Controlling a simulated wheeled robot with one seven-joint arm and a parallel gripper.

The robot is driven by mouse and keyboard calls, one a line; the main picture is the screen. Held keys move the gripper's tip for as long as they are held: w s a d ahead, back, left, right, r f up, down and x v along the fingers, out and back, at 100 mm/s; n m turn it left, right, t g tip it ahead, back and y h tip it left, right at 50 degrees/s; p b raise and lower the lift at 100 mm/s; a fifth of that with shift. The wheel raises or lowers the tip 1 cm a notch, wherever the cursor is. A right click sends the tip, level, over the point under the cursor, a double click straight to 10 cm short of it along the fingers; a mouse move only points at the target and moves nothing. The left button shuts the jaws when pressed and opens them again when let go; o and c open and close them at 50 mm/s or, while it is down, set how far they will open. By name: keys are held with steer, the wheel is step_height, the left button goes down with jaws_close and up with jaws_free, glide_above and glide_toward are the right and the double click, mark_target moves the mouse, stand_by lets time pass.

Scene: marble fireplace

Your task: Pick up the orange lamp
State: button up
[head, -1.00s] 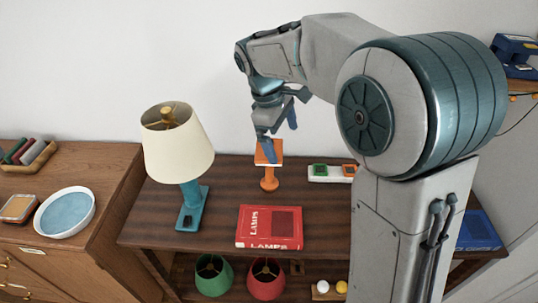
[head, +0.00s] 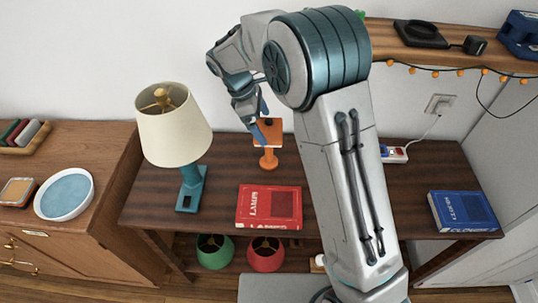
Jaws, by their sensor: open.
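The small orange lamp (head: 267,158) stands upright on the dark wooden table (head: 150,213), behind the red book. It has a round base, a short stem and an orange shade. My gripper (head: 262,128) hangs down from the arm at the lamp's shade, fingers pointing down. One finger overlaps the left side of the shade in the picture. I cannot tell whether it touches. The jaws are open and nothing is held.
A teal lamp with a cream shade (head: 174,130) stands to the left. A red book (head: 269,208) lies in front of the orange lamp, a blue book (head: 462,211) at the right. A shelf (head: 400,47) with string lights hangs at the upper right. Green and red shades sit below the tabletop.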

mark_target(269, 129)
steer(key=x, duration=0.2)
steer(key=p+x, duration=0.1)
steer(key=x, duration=0.1)
steer(key=shift+w+d, duration=0.1)
steer(key=shift+d, duration=0.2)
steer(key=shift+d+f, duration=0.2)
steer(key=shift+f, duration=0.35)
steer(key=shift+r, duration=0.1)
steer(key=c, duration=1.2)
steer(key=shift+o, duration=0.2)
